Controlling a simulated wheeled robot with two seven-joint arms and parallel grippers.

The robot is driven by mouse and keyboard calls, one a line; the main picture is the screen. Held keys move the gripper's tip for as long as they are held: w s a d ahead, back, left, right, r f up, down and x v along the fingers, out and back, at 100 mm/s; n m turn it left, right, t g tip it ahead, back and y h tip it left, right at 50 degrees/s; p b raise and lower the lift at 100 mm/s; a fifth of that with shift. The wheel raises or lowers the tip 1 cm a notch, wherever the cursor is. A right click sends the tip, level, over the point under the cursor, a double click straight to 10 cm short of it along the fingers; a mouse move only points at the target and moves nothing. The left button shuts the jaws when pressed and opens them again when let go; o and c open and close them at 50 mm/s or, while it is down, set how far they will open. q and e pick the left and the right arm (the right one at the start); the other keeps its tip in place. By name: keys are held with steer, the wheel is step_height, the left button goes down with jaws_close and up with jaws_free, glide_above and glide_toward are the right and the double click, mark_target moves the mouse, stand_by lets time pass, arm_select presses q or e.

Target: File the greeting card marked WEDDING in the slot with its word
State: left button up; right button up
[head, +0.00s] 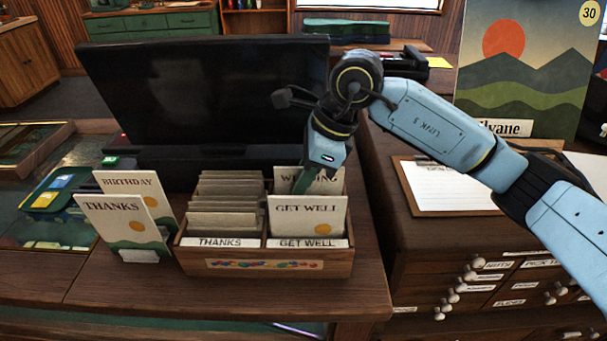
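The WEDDING card (326,184) stands upright in the right column of the wooden card box (264,264), behind the GET WELL card (308,217). Its middle letters are covered by my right gripper (304,182), which comes down from above. A dark finger lies in front of the card's face; the other finger is hidden, so whether the grip is closed on the card does not show. The card's lower part is hidden behind the GET WELL card. Front labels on the box read THANKS (220,242) and GET WELL (307,243). My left gripper is out of view.
The BIRTHDAY card (132,182) and THANKS card (112,216) stand left of the box. Brown dividers (228,204) fill its left column. A large dark screen (200,90) stands behind. A drawer cabinet with a paper sheet (450,187) is at right.

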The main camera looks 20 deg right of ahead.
steer(key=shift+o, duration=0.8)
steer(key=v, duration=1.3)
steer(key=shift+r, duration=0.15)
